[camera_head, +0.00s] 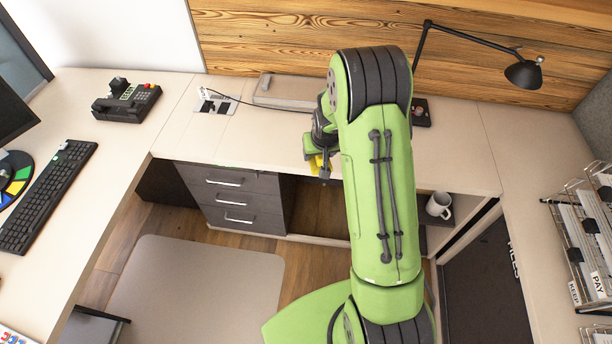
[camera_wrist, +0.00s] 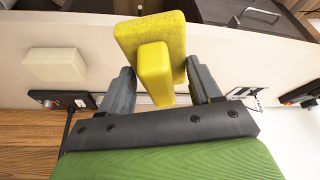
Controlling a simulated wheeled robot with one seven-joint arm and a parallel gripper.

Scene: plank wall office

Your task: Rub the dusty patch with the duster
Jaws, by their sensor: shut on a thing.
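My gripper (camera_wrist: 163,88) is shut on the yellow duster (camera_wrist: 178,36), a thick pad with a smaller yellow block as its grip between the fingers. In the head view only a bit of the duster (camera_head: 316,165) shows beside my arm, over the pale desk (camera_head: 250,143) near its front edge. I cannot tell whether the duster touches the desk. I cannot make out the dusty patch in either view; my arm and the duster hide part of the desk.
A beige block (camera_wrist: 55,65) lies on the desk near the lamp base (camera_wrist: 66,100). A pale tray (camera_head: 285,92) and a socket plate (camera_head: 215,101) are at the back. The black lamp (camera_head: 523,74) leans over the right side. Drawers (camera_head: 232,198) are below.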

